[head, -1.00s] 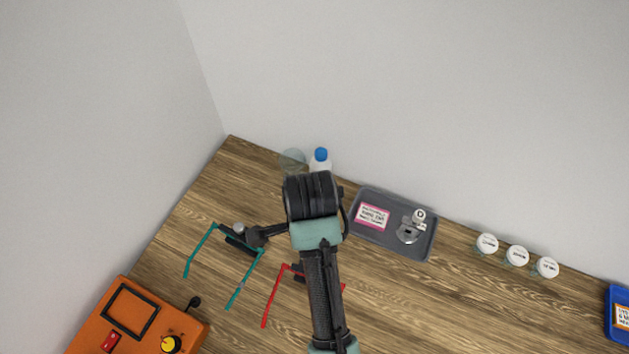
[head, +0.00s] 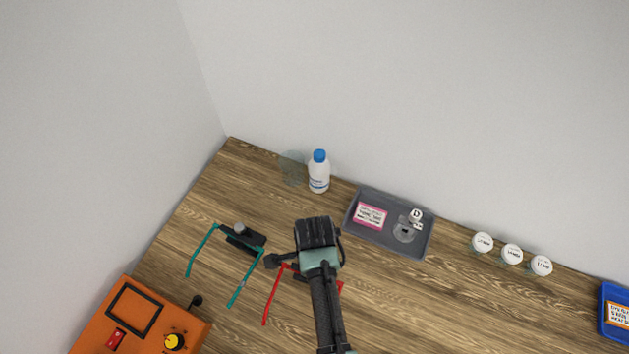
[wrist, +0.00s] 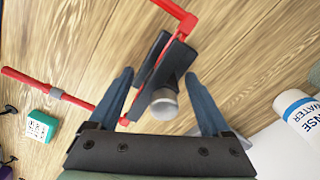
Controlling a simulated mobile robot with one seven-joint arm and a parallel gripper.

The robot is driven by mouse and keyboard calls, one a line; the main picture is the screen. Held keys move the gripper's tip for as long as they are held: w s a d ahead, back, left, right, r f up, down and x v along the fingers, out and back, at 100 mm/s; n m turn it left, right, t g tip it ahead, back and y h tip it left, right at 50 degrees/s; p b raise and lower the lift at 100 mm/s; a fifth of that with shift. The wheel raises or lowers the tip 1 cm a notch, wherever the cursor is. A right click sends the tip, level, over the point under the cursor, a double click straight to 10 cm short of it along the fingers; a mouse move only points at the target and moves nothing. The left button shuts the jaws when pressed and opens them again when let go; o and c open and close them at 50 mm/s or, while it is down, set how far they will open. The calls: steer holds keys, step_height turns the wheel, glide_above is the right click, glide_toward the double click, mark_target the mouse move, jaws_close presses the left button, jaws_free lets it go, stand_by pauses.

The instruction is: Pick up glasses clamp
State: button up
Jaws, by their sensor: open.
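A black glasses clamp (wrist: 165,75) with a round silver knob sits across the red glasses frame (wrist: 65,93) in the wrist view. My gripper (wrist: 158,75) is open, with one blue-grey finger on each side of the clamp. Nothing is held, and I cannot tell whether the fingers touch it. In the head view my arm largely covers this clamp, and part of the red frame (head: 272,294) shows. A second black clamp (head: 243,238) with a silver knob is on the teal glasses frame (head: 202,248) to the left.
A white bottle (head: 319,175) with a blue cap and a clear vessel (head: 292,168) stand behind. A grey tray (head: 386,242) holds a pink label and a metal part. Small jars (head: 511,254) stand to the right. An orange box (head: 136,321) is front left.

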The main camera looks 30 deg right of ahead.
jaws_close()
stand_by(0.4)
steer(key=shift+r, duration=0.1)
